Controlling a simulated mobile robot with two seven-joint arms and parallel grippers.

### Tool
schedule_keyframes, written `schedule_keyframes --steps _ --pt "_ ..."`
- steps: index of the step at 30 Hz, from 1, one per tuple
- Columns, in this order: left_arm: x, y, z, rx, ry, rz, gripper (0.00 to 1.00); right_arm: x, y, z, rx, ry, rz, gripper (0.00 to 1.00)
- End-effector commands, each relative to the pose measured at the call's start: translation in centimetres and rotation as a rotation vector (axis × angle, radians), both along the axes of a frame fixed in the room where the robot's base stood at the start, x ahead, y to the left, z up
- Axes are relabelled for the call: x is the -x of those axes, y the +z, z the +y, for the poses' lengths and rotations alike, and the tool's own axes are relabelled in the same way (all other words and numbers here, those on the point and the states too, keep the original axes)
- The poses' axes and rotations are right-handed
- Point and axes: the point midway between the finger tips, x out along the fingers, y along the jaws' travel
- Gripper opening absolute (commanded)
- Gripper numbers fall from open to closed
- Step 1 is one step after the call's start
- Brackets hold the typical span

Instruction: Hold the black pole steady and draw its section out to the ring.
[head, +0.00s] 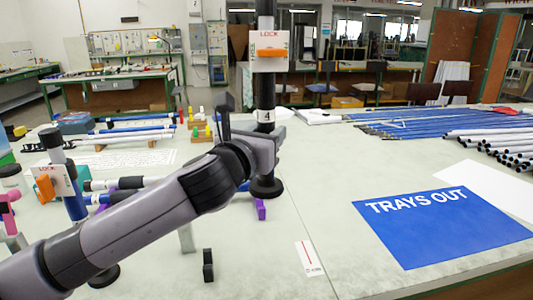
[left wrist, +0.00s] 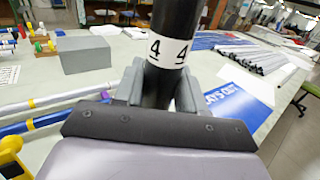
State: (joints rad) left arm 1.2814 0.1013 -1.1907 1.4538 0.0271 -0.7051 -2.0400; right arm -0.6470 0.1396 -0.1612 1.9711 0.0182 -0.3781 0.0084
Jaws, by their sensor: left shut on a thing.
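The black pole (head: 265,92) stands upright on a round black foot (head: 266,187) on the table. A white lock collar (head: 270,65) with an orange lever (head: 270,52) sits high on it, and the pole's top runs out of the picture. A white band marked 4 (head: 264,115) is around the pole below the collar; it also shows in the left wrist view (left wrist: 168,50). My left gripper (head: 268,143) is shut around the pole just below this band. I cannot tell a separate ring mark on the pole. My right gripper is not in view.
A blue pole (head: 75,207) with its own lock collar (head: 52,182) stands at the left. A blue TRAYS OUT sheet (head: 445,225) lies at the right. Blue rods (head: 430,122) and white tubes (head: 500,142) lie behind it. The table's front middle is mostly clear.

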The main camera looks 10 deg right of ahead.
Motion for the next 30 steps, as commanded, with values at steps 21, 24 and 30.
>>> schedule_keyframes --steps 21,24,30 --pt "0.0 -1.0 0.0 0.001 0.000 -0.001 0.00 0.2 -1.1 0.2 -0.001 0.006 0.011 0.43" --pt "0.0 -1.8 0.0 0.000 0.000 -0.001 0.00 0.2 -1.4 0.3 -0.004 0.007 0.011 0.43" --pt "0.0 -3.4 0.0 0.001 0.000 -0.002 0.00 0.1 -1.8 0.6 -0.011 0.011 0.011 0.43"
